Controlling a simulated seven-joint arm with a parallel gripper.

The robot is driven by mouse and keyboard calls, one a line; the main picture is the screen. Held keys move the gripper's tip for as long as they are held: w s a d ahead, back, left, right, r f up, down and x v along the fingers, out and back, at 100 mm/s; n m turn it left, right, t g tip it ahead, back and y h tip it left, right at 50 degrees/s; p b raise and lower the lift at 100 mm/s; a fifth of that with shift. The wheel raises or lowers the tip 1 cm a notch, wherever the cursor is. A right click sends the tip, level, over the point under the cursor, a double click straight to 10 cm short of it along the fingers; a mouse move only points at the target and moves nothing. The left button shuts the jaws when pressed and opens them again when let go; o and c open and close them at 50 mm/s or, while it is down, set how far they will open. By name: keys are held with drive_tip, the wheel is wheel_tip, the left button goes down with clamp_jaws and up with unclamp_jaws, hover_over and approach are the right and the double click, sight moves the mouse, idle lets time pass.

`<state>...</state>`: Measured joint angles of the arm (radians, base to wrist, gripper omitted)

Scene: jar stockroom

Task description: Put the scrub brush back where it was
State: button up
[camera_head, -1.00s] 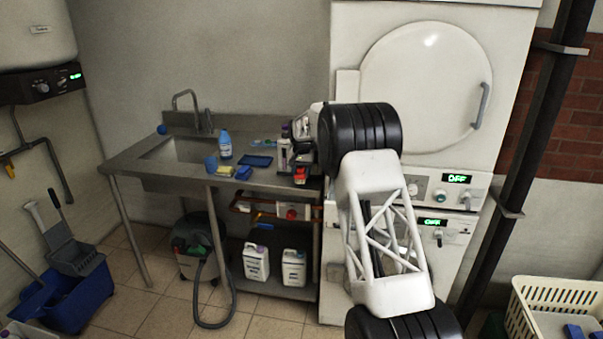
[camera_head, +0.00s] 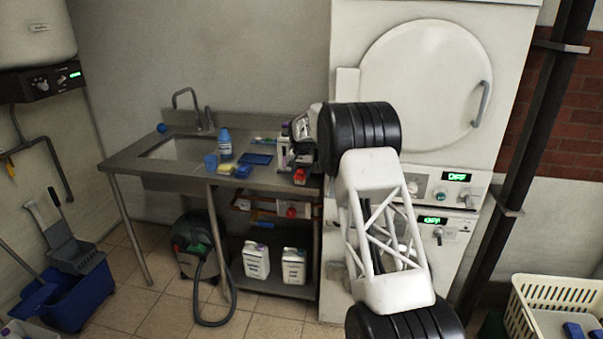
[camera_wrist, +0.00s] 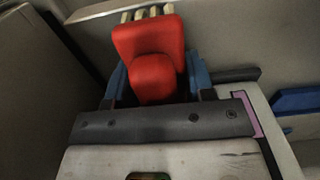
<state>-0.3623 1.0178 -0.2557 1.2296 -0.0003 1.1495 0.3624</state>
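The scrub brush (camera_wrist: 149,40) is red with cream bristles at its far end. In the wrist view it sits between the two blue fingers of my gripper (camera_wrist: 155,78), which look shut on its sides. In the head view the red brush (camera_head: 300,176) shows low at the right front of the steel counter (camera_head: 180,180), below my wrist. My gripper (camera_head: 302,160) is partly hidden there by my arm. I cannot tell whether the brush touches the counter.
A white bottle (camera_head: 283,152) stands close beside my gripper. A blue tray (camera_head: 256,159), a blue-capped bottle (camera_head: 225,146), a yellow sponge (camera_head: 226,170) and a blue cloth (camera_head: 243,171) are to the left. The white machine (camera_head: 345,55) rises at the right.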

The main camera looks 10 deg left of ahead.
drive_tip(key=o, duration=0.4)
drive_tip(key=shift+r, duration=0.15)
wheel_tip(320, 180, up, 13)
idle(0.8)
idle(0.5)
